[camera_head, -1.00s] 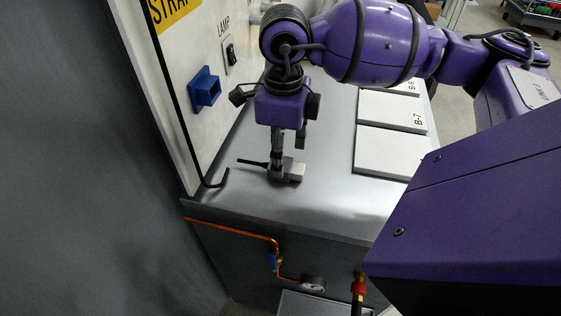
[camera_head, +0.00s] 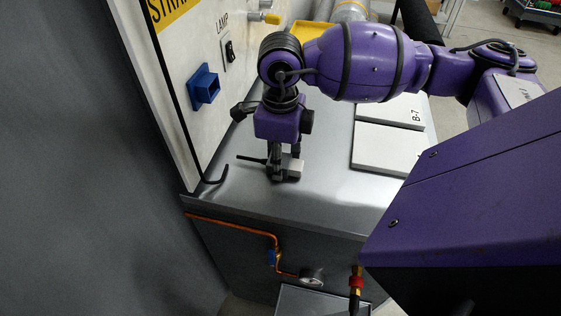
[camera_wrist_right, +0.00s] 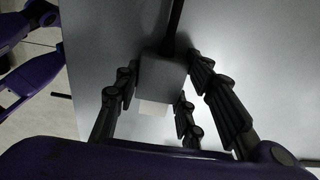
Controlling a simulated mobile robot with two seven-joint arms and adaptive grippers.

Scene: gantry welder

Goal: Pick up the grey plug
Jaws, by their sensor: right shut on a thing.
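The grey plug (camera_head: 293,172) is a small grey block with a paler end and a black cord. It lies on the metal bench top near the wall panel. My right gripper (camera_head: 282,168) points down over it with its fingers around the block, shut on it. In the right wrist view the plug (camera_wrist_right: 162,73) sits between the dark fingers (camera_wrist_right: 165,95), with its cord running up and its pale end toward the palm. I cannot tell any gap between plug and bench. My left gripper is not in view.
A blue socket (camera_head: 204,87) and a lamp switch (camera_head: 229,50) are on the wall panel left of the gripper. Pale plates, one marked B-7 (camera_head: 390,110), lie to the right. A copper pipe (camera_head: 235,228) runs along the bench front.

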